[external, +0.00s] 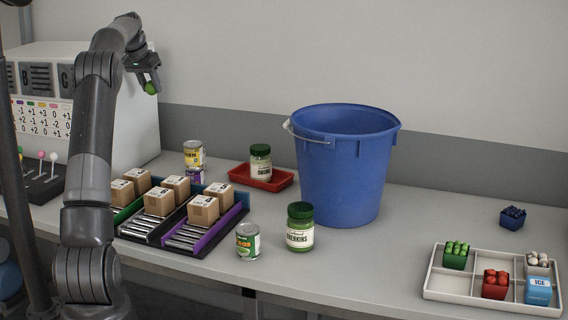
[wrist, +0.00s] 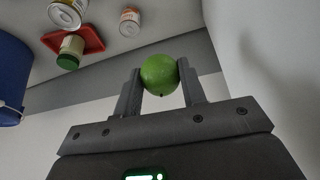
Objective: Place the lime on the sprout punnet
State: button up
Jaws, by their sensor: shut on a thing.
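My gripper (external: 149,82) is shut on the green lime (external: 150,88) and holds it high above the table, in front of the wall at the upper left of the external view. In the wrist view the lime (wrist: 160,75) sits between the two fingertips. The sprout punnet appears to be the green punnet with green round pieces (external: 456,254), in the back left compartment of the white divided tray at the lower right. My gripper is far to the left of it and above it.
A large blue bucket (external: 344,165) stands mid-table, between my gripper and the white tray (external: 470,285). The tray also holds a red punnet (external: 495,284), a pale punnet (external: 537,264) and an ice box (external: 538,291). Jars, cans and carton racks (external: 180,240) stand left.

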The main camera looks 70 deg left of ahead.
notch_tip(320, 180, up, 8)
jog(key=shift+f, duration=0.25)
jog(key=w+d+m+h, duration=0.1)
jog(key=w+d+m, duration=0.1)
jog(key=w+d, duration=1.25)
jog(key=w+d+m+h, duration=0.1)
jog(key=w+d+m, duration=0.1)
jog(key=w+d, duration=1.25)
jog(key=w+d+m, duration=0.2)
jog(key=w+d, duration=0.6)
jog(key=d, duration=0.2)
jog(key=w+d+m, duration=0.1)
jog(key=w+d, duration=0.6)
jog(key=d, duration=0.4)
jog(key=d+m+h, duration=0.2)
jog(key=d+m, duration=0.2)
jog(key=d, duration=3.6)
send_over(461, 246)
jog(key=s, duration=0.2)
jog(key=shift+t, duration=0.3)
jog(key=f, duration=2.4)
jog(key=shift+w+a+f, duration=0.2)
jog(key=shift+a+f, duration=0.05)
jog(key=shift+f, duration=2.15)
